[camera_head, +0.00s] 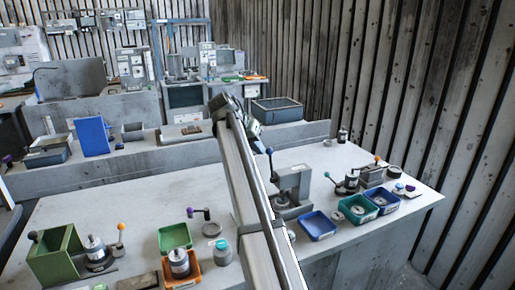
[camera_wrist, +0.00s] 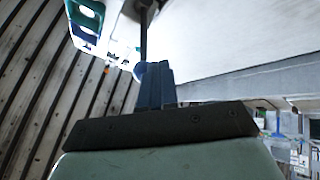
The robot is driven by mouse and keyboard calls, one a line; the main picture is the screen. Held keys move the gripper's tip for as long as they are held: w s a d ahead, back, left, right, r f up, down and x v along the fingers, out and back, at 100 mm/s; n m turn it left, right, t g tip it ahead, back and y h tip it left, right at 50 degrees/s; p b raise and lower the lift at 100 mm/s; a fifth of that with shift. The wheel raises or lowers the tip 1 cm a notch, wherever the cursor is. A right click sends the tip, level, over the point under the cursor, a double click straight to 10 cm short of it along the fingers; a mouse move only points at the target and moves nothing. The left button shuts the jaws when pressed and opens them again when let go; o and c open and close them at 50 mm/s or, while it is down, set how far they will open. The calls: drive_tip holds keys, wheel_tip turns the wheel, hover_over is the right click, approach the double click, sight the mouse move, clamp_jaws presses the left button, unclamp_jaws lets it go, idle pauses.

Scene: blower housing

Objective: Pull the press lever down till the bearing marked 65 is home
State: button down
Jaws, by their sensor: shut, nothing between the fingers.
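The grey press (camera_head: 295,182) stands on the bench just right of my arm in the head view. Its lever has a dark rod and a dark blue ball knob (camera_head: 269,151). My gripper (camera_head: 259,141) is just above the knob, partly hidden by my arm. In the wrist view the shut, empty fingers (camera_wrist: 155,72) are close beside the blue knob (camera_wrist: 139,70); I cannot tell whether they touch it. The lever rod (camera_wrist: 145,35) runs up from there. A small round part (camera_head: 281,199) sits low at the press; I cannot read a 65 on it.
Blue tray (camera_head: 318,226), green tray (camera_head: 357,209) and another blue tray (camera_head: 383,201) stand right of the press. An orange bin (camera_head: 181,277) and a green bin (camera_head: 54,257) are at left. The bench behind the press is mostly clear.

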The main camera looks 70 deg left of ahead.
drive_tip(key=shift+d, duration=0.15)
drive_tip(key=d+f+m+t+y, duration=0.1)
drive_tip(key=d+f+m+y, duration=0.3)
drive_tip(key=d+y, duration=0.5)
drive_tip(key=shift+d+f+y, duration=0.25)
drive_tip(key=shift+d+y, duration=0.05)
drive_tip(key=shift+d, duration=2.05)
drive_tip(key=shift+d+f, duration=0.1)
drive_tip(key=shift+a, duration=0.2)
drive_tip(key=shift+s+a+r, duration=0.5)
drive_tip(key=shift+s+a, duration=1.1)
drive_tip(key=shift+s, duration=0.25)
drive_tip(key=v, duration=1)
drive_tip(key=shift+d+f, duration=0.25)
drive_tip(key=shift+f, duration=0.05)
